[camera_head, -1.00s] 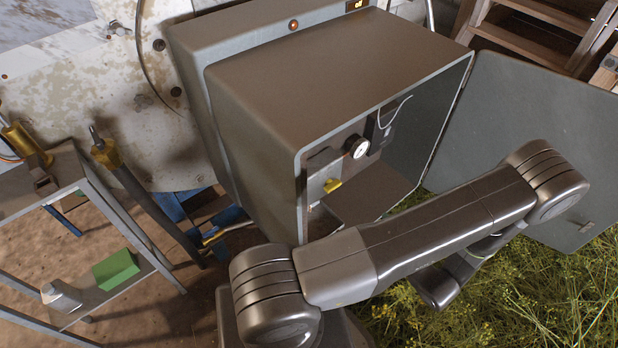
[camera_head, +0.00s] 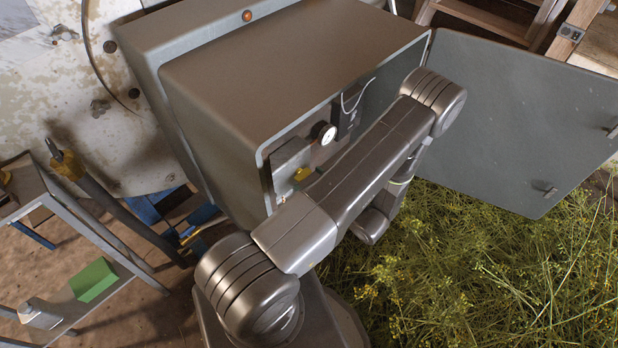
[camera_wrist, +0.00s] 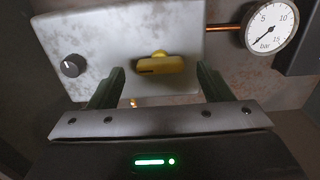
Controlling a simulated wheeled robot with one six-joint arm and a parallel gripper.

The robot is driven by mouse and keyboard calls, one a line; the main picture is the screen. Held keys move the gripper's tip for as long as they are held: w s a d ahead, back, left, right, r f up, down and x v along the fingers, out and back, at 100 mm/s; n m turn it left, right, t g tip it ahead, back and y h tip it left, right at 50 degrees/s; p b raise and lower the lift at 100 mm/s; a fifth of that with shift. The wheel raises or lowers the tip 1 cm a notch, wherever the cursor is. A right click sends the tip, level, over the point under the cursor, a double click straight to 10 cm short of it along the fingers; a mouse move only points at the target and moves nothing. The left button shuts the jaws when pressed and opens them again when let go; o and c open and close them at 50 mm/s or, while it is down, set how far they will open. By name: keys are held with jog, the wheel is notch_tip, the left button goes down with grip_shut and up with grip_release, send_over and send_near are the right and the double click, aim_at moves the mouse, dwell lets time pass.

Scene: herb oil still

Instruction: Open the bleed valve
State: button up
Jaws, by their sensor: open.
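The bleed valve appears as a yellow handle (camera_wrist: 160,65) on a worn pale panel (camera_wrist: 105,35) in the wrist view, lying roughly level across the picture. In the head view the yellow handle (camera_head: 302,174) shows small inside the open grey cabinet (camera_head: 290,65). My gripper (camera_wrist: 160,85) is open and empty, its two dark fingers pointing at the panel, one to each side below the handle. No contact with the handle shows.
A pressure gauge (camera_wrist: 270,28) on a copper pipe is right of the panel. A dark knob (camera_wrist: 73,66) is at its left. The cabinet door (camera_head: 520,120) stands open at right above tall grass (camera_head: 470,265). A metal shelf with a green block (camera_head: 93,280) stands at left.

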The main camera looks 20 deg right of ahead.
jog(key=shift+x, duration=0.8)
jog(key=shift+c, duration=0.2)
jog(key=c, duration=0.9)
jog(key=shift+c, duration=0.2)
